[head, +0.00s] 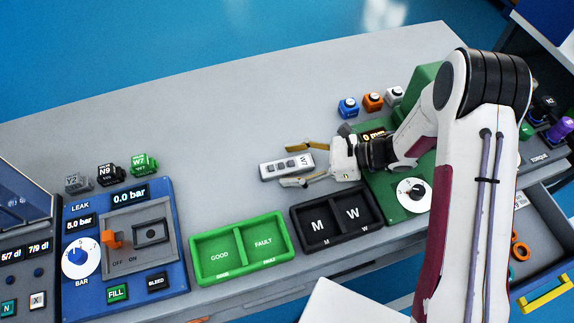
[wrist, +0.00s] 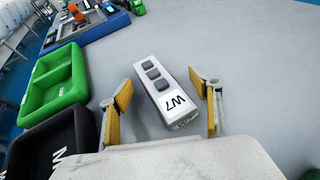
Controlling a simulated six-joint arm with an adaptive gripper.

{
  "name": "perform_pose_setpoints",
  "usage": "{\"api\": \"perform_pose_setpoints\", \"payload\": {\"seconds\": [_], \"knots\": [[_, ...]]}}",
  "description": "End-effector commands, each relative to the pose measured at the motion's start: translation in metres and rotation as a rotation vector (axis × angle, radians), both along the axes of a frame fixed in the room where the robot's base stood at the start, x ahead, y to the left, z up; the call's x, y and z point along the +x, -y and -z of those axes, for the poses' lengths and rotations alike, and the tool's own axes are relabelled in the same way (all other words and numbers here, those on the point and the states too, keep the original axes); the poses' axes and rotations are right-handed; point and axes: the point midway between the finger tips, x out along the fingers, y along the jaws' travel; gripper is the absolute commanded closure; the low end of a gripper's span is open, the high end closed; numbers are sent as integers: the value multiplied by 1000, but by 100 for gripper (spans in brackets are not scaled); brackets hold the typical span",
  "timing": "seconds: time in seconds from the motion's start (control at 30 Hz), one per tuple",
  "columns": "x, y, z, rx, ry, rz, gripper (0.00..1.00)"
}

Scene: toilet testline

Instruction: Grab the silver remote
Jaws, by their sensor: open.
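The silver remote (head: 286,166) lies on the grey bench, behind the trays. It is a light box with several dark buttons and a "W7" label. In the wrist view the remote (wrist: 164,92) sits between my two fingers, its labelled end nearest my palm. My gripper (head: 296,164) is open, with one yellow-padded finger on each side of the remote. The wrist view shows my gripper (wrist: 163,104) with gaps between both pads and the remote. Whether the fingers are low enough to touch the bench is unclear.
A green GOOD/FAULT tray (head: 238,280) and a black M/W tray (head: 335,244) stand at the front. A blue leak panel (head: 72,290) is at left. Several small cubes (head: 372,101) stand behind my arm, beside a green device (head: 409,210). The bench behind the remote is clear.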

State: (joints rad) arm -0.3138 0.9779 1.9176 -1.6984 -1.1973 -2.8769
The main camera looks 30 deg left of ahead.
Motion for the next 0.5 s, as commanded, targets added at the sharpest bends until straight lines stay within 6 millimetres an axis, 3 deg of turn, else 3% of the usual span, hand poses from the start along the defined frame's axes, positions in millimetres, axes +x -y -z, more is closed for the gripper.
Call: {"api": "perform_pose_setpoints", "payload": {"seconds": [0.1,0.13,0.33,0.5], "knots": [[0,0,0,0,0,0,36],[0,0,0,0,0,0,42],[0,0,0,0,0,0,92],[0,0,0,0,0,0,92]]}}
